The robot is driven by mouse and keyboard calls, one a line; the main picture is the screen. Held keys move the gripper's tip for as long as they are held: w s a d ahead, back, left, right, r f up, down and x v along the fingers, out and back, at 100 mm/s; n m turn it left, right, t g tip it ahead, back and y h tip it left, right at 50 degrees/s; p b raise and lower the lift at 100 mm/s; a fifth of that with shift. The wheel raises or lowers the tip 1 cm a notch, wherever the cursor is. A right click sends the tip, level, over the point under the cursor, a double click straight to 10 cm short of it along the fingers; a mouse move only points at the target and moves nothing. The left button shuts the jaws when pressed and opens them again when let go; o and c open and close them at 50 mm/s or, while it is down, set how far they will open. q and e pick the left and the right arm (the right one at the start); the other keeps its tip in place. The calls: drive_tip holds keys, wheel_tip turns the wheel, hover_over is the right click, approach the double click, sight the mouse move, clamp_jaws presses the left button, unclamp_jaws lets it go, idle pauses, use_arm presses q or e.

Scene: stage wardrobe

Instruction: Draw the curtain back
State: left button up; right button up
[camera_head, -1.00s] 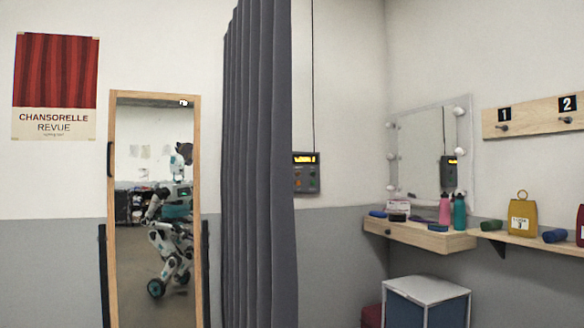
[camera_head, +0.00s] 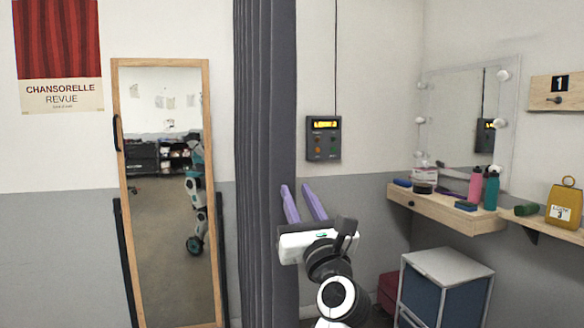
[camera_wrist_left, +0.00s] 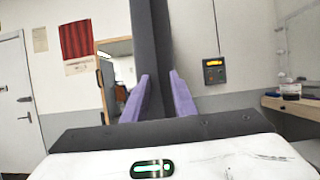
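The dark grey curtain (camera_head: 265,120) hangs in vertical folds, bunched into a narrow upright strip, in the middle of the head view. In the left wrist view the curtain (camera_wrist_left: 153,50) stands straight ahead, between the two fingers in the picture. My left gripper (camera_head: 297,188) has purple fingers, apart and with nothing seen gripped. It is at the curtain's right edge in the head view, one finger overlapping that edge. It also shows in the left wrist view (camera_wrist_left: 159,77). I cannot tell whether the fingers touch the curtain. My right gripper is not in view.
A framed standing mirror (camera_head: 213,200) is left of the curtain. A control box (camera_head: 323,138) with a lit display hangs on the wall to the right. A shelf (camera_head: 445,211) with bottles and a white-topped cabinet (camera_head: 448,264) stand further right.

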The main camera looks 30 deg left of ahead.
sight(286, 174)
use_arm(q)
drive_tip(key=p+x, duration=0.2)
drive_tip(key=x, duration=0.6)
drive_tip(key=shift+a+r, duration=0.15)
drive_tip(key=shift+r, duration=0.05)
drive_tip(key=shift+w+a, duration=0.2)
clamp_jaws()
idle(0.9)
